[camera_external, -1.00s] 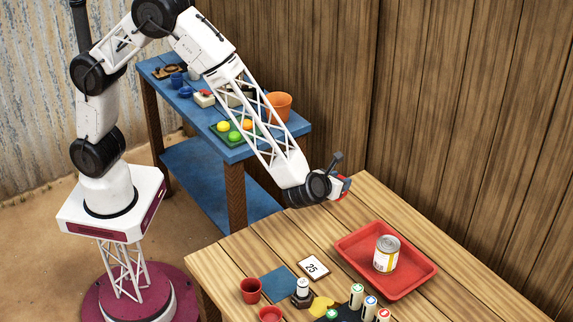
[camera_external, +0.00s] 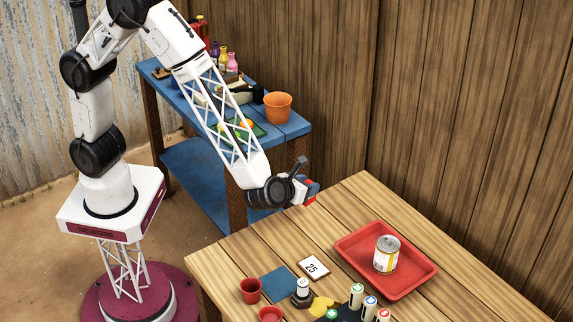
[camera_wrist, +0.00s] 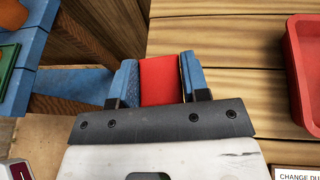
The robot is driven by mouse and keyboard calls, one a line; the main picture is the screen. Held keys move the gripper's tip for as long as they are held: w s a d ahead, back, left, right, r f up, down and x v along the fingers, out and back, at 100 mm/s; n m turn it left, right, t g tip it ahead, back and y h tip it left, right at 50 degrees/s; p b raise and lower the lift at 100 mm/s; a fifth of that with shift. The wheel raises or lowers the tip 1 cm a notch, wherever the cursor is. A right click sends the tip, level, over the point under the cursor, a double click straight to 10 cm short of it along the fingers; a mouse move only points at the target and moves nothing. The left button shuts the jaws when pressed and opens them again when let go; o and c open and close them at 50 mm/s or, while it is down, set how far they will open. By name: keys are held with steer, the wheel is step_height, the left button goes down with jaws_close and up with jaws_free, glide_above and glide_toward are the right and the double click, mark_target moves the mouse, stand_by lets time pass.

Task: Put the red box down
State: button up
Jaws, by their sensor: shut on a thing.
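The red box (camera_wrist: 159,80) is held between the two blue fingers of my gripper (camera_wrist: 158,84) in the wrist view. My gripper is shut on it. In the external view my gripper (camera_external: 310,190) is above the back left edge of the wooden table (camera_external: 350,207), with only a little red showing at its tip. The box appears to be held in the air. Its underside is hidden.
A red tray (camera_external: 421,284) with a can (camera_external: 386,254) stands on the table's right part. A blue square (camera_external: 281,281), a "25" card (camera_external: 313,267) and red cups (camera_external: 250,290) lie nearer the front. A blue shelf table (camera_external: 290,127) with an orange pot (camera_external: 278,107) stands behind. The table's back left part is clear.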

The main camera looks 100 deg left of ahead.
steer(key=s+d+m, duration=0.1)
steer(key=s, duration=0.7)
steer(key=s+d+t+h, duration=0.1)
steer(key=s+d, duration=0.1)
steer(key=s, duration=0.7)
steer(key=shift+s+d+m+t, duration=0.25)
steer(key=shift+m+t, duration=0.05)
steer(key=shift+m, duration=0.1)
steer(key=shift+w+f, duration=0.1)
steer(key=w, duration=0.5)
steer(key=w+d+f, duration=0.1)
steer(key=w, duration=0.4)
steer(key=w+d, duration=0.1)
steer(key=w, duration=0.4)
steer(key=shift+w+d+f, duration=0.2)
steer(key=shift+w+f, duration=0.05)
steer(key=shift+w, duration=0.1)
steer(key=shift+f, duration=0.15)
steer(key=shift+f, duration=1.6)
steer(key=shift+f, duration=0.1)
steer(key=o, duration=0.9)
steer(key=shift+o, duration=0.2)
